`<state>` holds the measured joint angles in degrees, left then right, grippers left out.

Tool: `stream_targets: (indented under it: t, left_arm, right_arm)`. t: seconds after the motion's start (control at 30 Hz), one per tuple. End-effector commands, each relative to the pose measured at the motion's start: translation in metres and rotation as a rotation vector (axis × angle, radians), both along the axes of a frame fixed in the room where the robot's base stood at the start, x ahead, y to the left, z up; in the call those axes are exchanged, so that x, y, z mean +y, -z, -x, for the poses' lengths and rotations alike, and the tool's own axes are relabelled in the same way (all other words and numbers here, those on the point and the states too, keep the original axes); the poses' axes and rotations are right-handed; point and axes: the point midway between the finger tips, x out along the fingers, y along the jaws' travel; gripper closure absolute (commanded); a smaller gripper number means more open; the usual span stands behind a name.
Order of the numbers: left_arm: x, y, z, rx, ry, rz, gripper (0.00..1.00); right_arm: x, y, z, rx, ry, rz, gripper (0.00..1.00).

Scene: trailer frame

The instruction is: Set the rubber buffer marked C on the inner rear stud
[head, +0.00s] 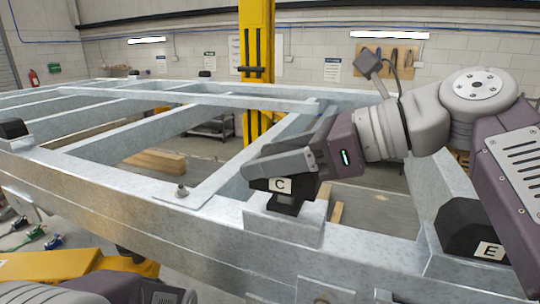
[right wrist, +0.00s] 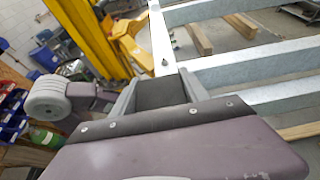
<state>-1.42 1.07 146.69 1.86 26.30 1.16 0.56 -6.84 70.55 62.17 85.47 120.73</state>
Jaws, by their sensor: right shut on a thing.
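The rubber buffer marked C (head: 280,185) is black with a white label. My right gripper (head: 284,168) is shut on it, with grey fingers on either side. It is over a grey raised block on the frame; a dark part shows under the label, and I cannot tell whether it touches the block. In the right wrist view the buffer (right wrist: 163,93) is a dark block between the fingers. A small bare stud (head: 182,191) stands on a crossbeam plate to the left of the gripper; it also shows in the right wrist view (right wrist: 165,62). My left gripper is not visible.
The galvanised trailer frame (head: 110,205) has open bays between its beams. Buffer E (head: 475,230) sits at the right, and another black buffer (head: 14,128) at the left. A yellow post (head: 257,50) stands behind. Coloured connectors (head: 54,242) lie at lower left.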

Motion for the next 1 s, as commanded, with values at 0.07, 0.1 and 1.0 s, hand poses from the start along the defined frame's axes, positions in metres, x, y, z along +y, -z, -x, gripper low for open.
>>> stream_targets:
  t: [0.07, 0.1, 1.0]
  left_arm:
    - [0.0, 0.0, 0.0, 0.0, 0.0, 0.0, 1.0]
    - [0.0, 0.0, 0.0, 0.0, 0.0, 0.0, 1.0]
    - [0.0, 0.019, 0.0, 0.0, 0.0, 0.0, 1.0]
  right_arm:
    - [0.0, 0.0, 0.0, 0.0, 0.0, -0.001, 1.0]
    - [0.0, 0.0, 0.0, 0.0, 0.0, -0.001, 1.0]
    - [0.0, 0.024, 0.0, -0.001, 0.001, -0.001, 1.0]
